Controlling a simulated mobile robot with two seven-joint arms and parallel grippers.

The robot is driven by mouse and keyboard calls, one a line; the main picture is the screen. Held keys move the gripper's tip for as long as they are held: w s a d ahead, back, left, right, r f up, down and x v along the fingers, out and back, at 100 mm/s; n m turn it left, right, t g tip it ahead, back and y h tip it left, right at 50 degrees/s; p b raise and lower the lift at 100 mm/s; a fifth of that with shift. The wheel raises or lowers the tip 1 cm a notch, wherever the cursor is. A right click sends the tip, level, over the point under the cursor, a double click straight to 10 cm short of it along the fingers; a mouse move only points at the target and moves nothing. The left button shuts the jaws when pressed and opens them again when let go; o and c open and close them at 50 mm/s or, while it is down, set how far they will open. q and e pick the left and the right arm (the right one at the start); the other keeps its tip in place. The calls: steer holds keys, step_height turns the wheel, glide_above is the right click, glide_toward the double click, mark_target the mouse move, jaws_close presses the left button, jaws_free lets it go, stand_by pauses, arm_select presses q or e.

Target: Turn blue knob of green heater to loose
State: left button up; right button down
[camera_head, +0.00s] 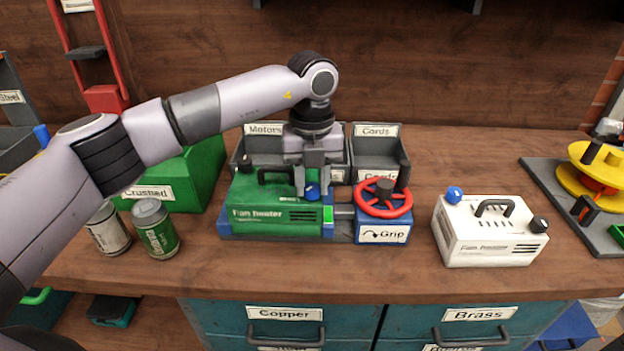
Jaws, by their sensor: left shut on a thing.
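The green heater (262,212) lies in a blue clamp fixture on the workbench, left of the red handwheel (384,198). Its blue knob (312,191) sits on its top near the right end, partly covered by my fingers. My left gripper (312,184) points down over the heater and is shut on the blue knob. A black knob on the heater's left end and a dark carrying handle also show. My right gripper is not in view.
A white heater (490,238) stands on the bench to the right. Bins labelled Motors (265,130) and Cords (377,131) stand behind the fixture. Two cans (155,229) and a green Crushed bin (175,185) are at left. The bench front is clear.

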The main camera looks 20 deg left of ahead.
mark_target(311, 187)
arm_select(q)
steer(key=o, duration=1.1)
steer(key=shift+c, duration=0.2)
step_height(311, 187, up, 6)
steer(key=shift+r, duration=0.65)
steer(key=shift+s+f, duration=0.1)
